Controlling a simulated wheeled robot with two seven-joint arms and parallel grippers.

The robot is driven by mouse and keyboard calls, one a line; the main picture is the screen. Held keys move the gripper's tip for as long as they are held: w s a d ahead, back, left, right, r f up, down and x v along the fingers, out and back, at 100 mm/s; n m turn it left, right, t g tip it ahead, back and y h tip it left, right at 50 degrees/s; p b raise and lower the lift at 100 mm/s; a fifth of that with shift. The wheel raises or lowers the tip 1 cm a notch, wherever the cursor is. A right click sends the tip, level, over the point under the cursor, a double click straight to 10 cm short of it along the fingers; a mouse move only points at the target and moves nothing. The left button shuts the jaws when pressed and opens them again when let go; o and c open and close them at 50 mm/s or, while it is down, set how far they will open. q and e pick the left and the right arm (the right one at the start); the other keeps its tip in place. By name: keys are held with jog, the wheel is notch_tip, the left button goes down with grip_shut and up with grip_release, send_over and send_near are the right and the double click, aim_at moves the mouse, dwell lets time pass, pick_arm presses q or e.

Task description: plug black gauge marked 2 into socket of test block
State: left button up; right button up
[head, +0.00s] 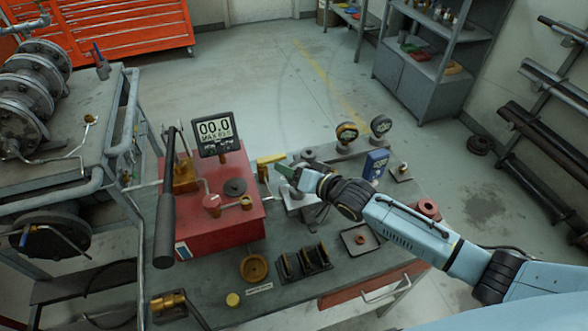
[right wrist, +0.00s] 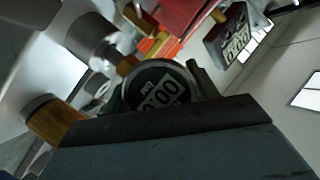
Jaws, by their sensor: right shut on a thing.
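My right gripper (head: 287,172) reaches in from the right over the bench, beside the red test block (head: 222,222). It is shut on a round black gauge with a digital face, which shows in the right wrist view (right wrist: 158,88) just beyond the dark finger. Its digits look like zeros, seen turned; no mark 2 is readable. In the head view the gauge is mostly hidden by the hand. On the red block, a brass-ringed fitting (head: 246,202) looks like a socket; I cannot tell for sure. The left gripper is not in view.
A square display (head: 215,132) and a long black lever (head: 166,215) rise from the red block. A yellow brass part (head: 270,159) lies close to the hand. Two round gauges (head: 347,133) (head: 381,126) and a blue one (head: 376,164) stand behind. Black holders (head: 303,262) stand in front.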

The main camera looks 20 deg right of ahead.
jog(key=shift+f+b, duration=0.5)
jog(key=shift+f, duration=0.25)
jog(key=o, duration=1.2)
jog(key=shift+c, duration=0.2)
jog(key=p+v, duration=0.2)
jog(key=v, duration=1.1)
jog(key=shift+s, duration=0.2)
jog(key=shift+d, duration=0.1)
